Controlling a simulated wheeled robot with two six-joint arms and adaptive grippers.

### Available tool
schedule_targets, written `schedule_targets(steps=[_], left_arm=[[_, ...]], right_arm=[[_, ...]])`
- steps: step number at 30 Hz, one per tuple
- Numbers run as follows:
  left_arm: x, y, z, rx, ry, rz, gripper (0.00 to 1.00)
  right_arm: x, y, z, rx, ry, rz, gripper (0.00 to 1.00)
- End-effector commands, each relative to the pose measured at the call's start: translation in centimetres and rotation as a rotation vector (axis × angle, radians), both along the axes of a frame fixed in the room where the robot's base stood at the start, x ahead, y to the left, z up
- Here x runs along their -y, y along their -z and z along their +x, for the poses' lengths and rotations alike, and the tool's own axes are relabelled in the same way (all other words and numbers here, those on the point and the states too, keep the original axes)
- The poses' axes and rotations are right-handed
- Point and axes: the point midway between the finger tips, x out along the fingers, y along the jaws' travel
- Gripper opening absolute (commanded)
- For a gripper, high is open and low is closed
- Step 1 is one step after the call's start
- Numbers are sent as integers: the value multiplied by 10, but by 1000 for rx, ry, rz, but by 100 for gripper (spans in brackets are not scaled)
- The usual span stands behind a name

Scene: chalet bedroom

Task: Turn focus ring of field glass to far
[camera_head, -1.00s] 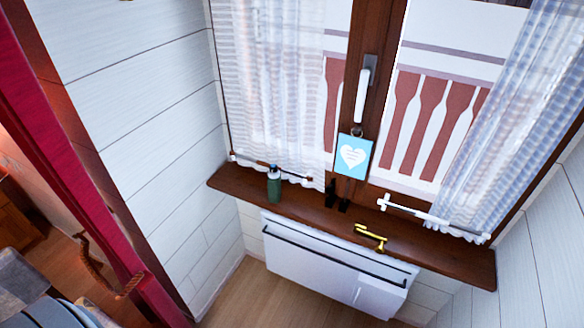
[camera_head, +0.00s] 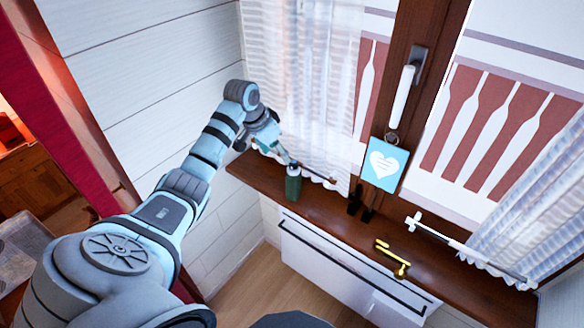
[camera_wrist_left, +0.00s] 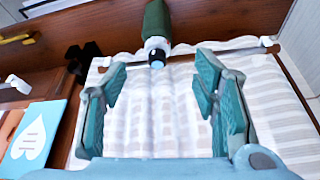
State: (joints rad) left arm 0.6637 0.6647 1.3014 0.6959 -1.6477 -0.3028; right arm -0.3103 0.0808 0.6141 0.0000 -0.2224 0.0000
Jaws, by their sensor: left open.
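The field glass (camera_head: 293,185) is a small green upright cylinder with a pale ring and a dark top. It stands on the brown window sill (camera_head: 330,207), near its left end. In the left wrist view the field glass (camera_wrist_left: 156,20) is at top centre, its pale ring and dark blue-tipped end facing the camera. My left gripper (camera_head: 283,156) is just above and behind its top, close to the curtain. In the left wrist view my left gripper (camera_wrist_left: 161,72) is open and empty, with the field glass's end beyond and between the teal fingers. My right gripper is out of view.
A sheer curtain (camera_head: 300,80) hangs behind the gripper, with a thin rod (camera_head: 318,177) low across it. A black stand (camera_head: 360,203) and a yellow object (camera_head: 392,258) are farther right on the sill. A blue heart card (camera_head: 383,163) hangs from the window frame.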

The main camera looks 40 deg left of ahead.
Motion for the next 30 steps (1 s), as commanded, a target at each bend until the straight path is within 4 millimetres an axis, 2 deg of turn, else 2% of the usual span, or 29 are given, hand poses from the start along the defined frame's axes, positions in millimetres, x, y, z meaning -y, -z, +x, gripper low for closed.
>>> schedule_targets(steps=[1,3,4,8,15,18,22,30], left_arm=[[-1,-23,1,12,27,3,55],[-1,-36,0,11,52,2,55],[0,-36,1,10,56,1,55],[4,-12,10,5,61,-1,55],[10,57,37,6,58,-3,55],[12,77,46,7,57,-1,55],[12,91,51,6,58,1,55],[13,93,53,8,58,2,55]], right_arm=[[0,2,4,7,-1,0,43],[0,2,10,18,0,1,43],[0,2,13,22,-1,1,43],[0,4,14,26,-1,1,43],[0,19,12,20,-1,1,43],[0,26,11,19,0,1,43],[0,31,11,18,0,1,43],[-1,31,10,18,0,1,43]])
